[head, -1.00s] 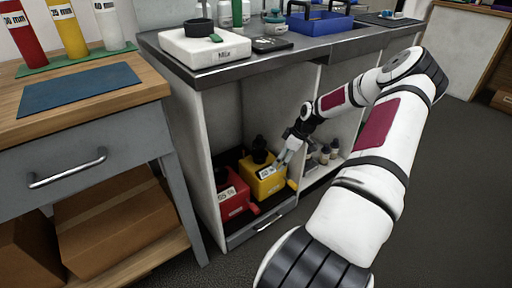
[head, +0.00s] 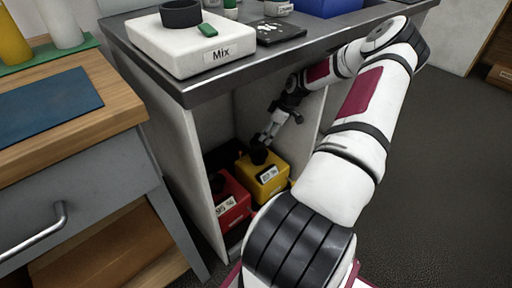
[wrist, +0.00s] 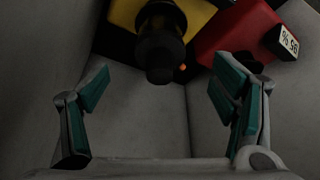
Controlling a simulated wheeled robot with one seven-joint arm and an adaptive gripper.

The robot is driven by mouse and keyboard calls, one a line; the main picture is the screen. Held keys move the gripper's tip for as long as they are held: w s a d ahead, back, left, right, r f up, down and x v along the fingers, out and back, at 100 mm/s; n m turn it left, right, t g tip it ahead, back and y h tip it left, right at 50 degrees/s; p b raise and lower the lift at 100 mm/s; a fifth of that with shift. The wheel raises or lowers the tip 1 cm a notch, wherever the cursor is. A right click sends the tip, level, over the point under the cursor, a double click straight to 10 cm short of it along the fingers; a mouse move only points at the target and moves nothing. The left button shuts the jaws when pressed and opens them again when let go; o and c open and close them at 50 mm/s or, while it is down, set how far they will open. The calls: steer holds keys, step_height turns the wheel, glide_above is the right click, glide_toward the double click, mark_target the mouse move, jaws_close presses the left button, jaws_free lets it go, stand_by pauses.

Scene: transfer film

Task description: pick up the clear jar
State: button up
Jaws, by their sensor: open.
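I cannot make out a clear jar for certain in either view. A small labelled jar (head: 278,8), cut by the top edge, stands on the grey counter, but I cannot tell if it is clear. My gripper (head: 264,138) reaches into the open cabinet under the counter, near the black cap of a yellow container (head: 268,184). In the wrist view my gripper (wrist: 160,95) has its green-padded fingers wide apart with nothing between them. The black cap (wrist: 160,45) lies beyond the fingertips, apart from them.
A red container (head: 231,204) stands left of the yellow one in the cabinet. The counter edge (head: 215,90) and cabinet side wall (head: 178,140) are close to my arm. A white Mix device (head: 190,45) and blue bin (head: 330,6) are on the counter.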

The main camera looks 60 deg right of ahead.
mark_target(261, 143)
steer(key=b+x, duration=0.4)
steer(key=x, duration=0.8)
steer(key=shift+w+r, duration=0.1)
steer(key=c, duration=1.9)
